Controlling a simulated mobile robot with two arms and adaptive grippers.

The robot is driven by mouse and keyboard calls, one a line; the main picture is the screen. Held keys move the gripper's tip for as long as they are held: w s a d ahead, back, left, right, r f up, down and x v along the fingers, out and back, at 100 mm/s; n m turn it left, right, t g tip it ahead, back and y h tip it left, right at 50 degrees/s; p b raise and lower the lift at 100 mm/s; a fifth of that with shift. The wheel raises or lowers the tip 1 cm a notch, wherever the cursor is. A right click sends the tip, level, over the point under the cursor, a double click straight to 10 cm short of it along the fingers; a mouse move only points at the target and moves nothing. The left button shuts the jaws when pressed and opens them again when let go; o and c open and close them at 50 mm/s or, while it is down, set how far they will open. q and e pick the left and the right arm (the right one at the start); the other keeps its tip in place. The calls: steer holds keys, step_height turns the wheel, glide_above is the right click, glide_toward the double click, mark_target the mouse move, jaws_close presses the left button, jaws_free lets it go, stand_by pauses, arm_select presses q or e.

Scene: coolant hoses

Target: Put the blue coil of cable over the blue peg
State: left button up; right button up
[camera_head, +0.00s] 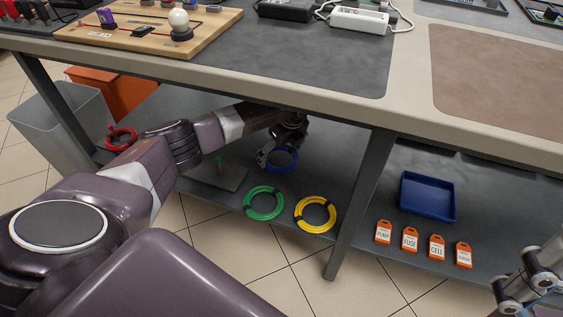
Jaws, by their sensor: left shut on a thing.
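The blue coil of cable (296,160) is a small ring at the lower shelf, under the tabletop. My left gripper (266,158) reaches in under the table and is shut on the blue coil at its left side. Whether the coil touches the shelf is too small to tell. A green peg (217,160) stands on a dark base plate (222,180) to the left of the coil. I see no blue peg; my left arm covers part of that area. My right gripper (527,285) shows only partly at the lower right corner, and its fingertips are not clear.
A green coil (250,209) and a yellow coil (301,220) lie near the shelf's front edge. A red coil (121,146) is at the left. A table leg (358,203) stands right of the yellow coil. Further right are a blue tray (427,199) and several orange tags (410,239).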

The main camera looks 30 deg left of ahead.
arm_select(q)
steer(key=shift+d+f, duration=0.2)
steer(key=shift+f, duration=1.3)
steer(key=shift+f, duration=0.15)
steer(key=o, duration=1)
